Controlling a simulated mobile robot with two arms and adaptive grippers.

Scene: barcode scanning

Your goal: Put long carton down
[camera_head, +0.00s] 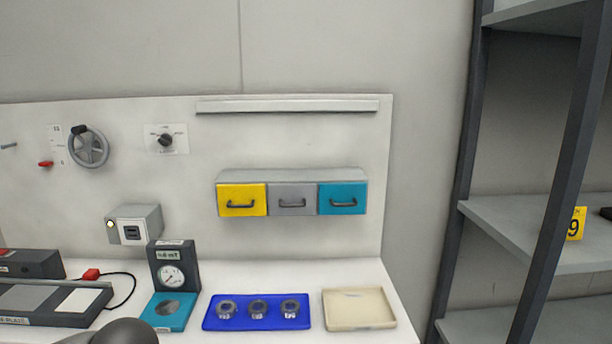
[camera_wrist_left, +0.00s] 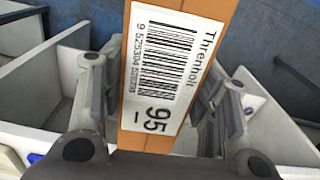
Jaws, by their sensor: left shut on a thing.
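The long carton (camera_wrist_left: 178,70) is orange-brown and carries a white barcode label with the word "Threnholt" and the number 95. It fills the middle of the left wrist view and runs out of the top of the picture. My left gripper (camera_wrist_left: 164,88) is shut on it, with one finger on each side. The carton's far end is out of view, and I cannot tell what it is above. The carton does not show in the head view. My right gripper is in neither view.
The white workbench holds a teal gauge stand (camera_head: 173,277), a blue tray (camera_head: 212,319) with three round parts and an empty cream tray (camera_head: 359,309). Coloured drawers (camera_head: 292,199) hang above. A grey shelf rack (camera_head: 530,222) stands right. White-walled compartments (camera_wrist_left: 275,118) flank the carton.

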